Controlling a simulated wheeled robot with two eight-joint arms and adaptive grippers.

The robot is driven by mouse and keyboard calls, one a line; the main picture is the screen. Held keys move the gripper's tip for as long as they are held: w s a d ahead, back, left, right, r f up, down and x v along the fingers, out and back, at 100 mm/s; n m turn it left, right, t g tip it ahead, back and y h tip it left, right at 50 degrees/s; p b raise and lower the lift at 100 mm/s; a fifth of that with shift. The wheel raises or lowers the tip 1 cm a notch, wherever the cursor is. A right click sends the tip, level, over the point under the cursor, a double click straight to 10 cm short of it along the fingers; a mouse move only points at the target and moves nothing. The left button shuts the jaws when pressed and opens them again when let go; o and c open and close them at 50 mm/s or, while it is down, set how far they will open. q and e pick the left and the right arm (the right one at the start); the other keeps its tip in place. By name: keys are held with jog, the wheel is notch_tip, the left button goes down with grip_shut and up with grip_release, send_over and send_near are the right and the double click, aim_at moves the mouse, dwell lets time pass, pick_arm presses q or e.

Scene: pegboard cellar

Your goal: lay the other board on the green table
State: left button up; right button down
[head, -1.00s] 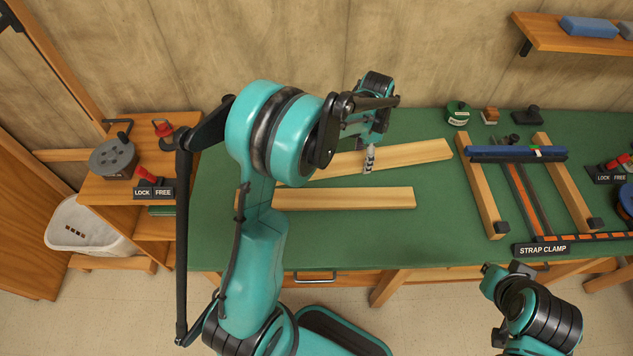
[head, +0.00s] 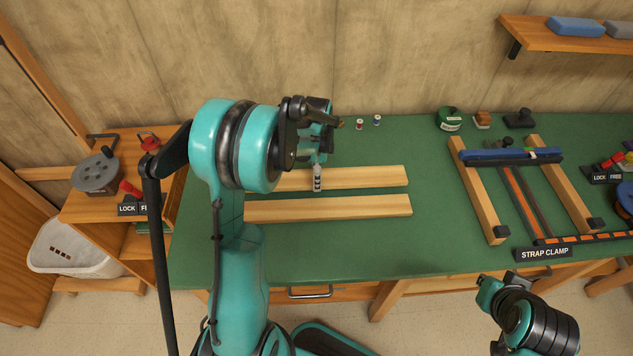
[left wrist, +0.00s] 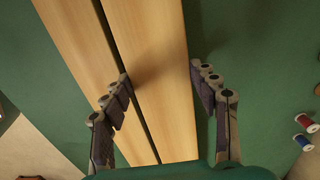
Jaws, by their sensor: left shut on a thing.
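Two long pale wooden boards run side by side over the green table (head: 460,255). The near board (head: 350,207) lies flat on the table. The far board (head: 375,178) is almost parallel to it, with a narrow gap between them. My left gripper (head: 318,180) is shut across the far board. I cannot tell whether the held board touches the table. My left arm hides the boards' left ends.
A strap clamp frame with two wooden rails (head: 480,200) stands to the right. Two small spools (head: 368,122) and a green tape roll (head: 450,119) sit along the back. A wooden side stand with a grey reel (head: 96,174) is at the left. Table between boards and frame is clear.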

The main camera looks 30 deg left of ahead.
pick_arm(q)
jog(key=shift+f+b, duration=0.45)
jog(key=shift+f, duration=1)
jog(key=shift+f, duration=0.1)
jog(key=o, duration=1.2)
jog(key=shift+f, duration=0.1)
jog(key=shift+o, duration=0.2)
